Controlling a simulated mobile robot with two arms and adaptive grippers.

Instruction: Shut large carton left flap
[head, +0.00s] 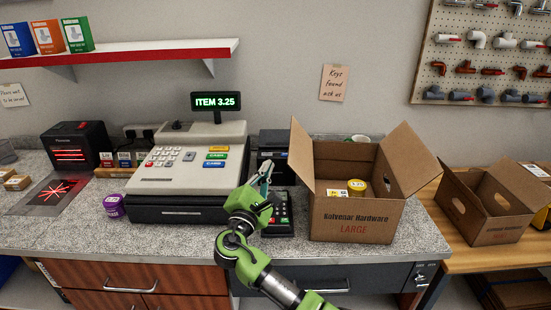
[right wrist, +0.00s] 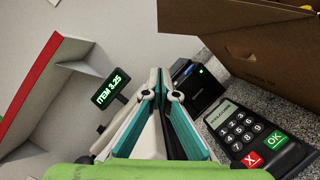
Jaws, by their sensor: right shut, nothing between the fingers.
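The large carton (head: 355,224), brown and marked "Kolvenar Hardware LARGE", stands upright on the grey counter. Its left flap (head: 301,155) stands up, leaning a little outward. Its right flap (head: 411,157) is spread open to the right. A yellow-lidded tub (head: 357,187) and a small yellow-and-white box (head: 337,193) lie inside. My right gripper (head: 265,172) is shut and empty, just left of the left flap, apart from it. In the right wrist view the shut fingers (right wrist: 158,78) point up the picture, and the carton's brown side (right wrist: 260,40) fills the upper right. My left gripper is not in view.
A card terminal (head: 279,214) sits under my right gripper, between the cash register (head: 190,165) and the carton. A smaller open carton (head: 490,204) stands on the wooden table to the right. A purple tub (head: 114,205) stands left of the register.

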